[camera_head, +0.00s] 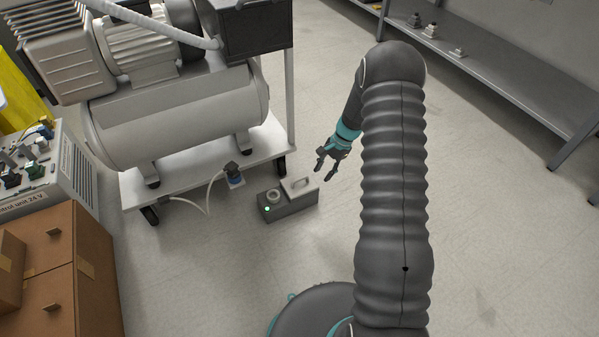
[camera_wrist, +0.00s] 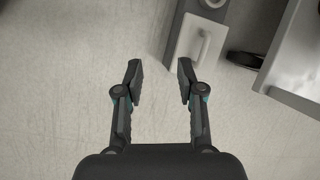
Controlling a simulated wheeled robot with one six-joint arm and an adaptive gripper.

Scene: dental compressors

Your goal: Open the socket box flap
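The socket box (camera_head: 290,206) is a low dark grey box on the floor in front of the compressor cart, with a green light on its front. Its light grey flap (camera_head: 300,186) with a raised handle lies over the right part of the top, and looks shut. A round socket (camera_head: 273,195) shows on the left part. In the wrist view the flap (camera_wrist: 189,50) and its pale handle (camera_wrist: 201,46) are at the top, right of centre. My gripper (camera_head: 328,174) is open and empty, just right of the box and apart from it. It also shows in the wrist view (camera_wrist: 160,75).
The compressor (camera_head: 180,115) stands on a wheeled cart (camera_head: 205,170) behind the box. A grey shelf (camera_head: 490,75) is at the upper right. The floor right of the box is clear.

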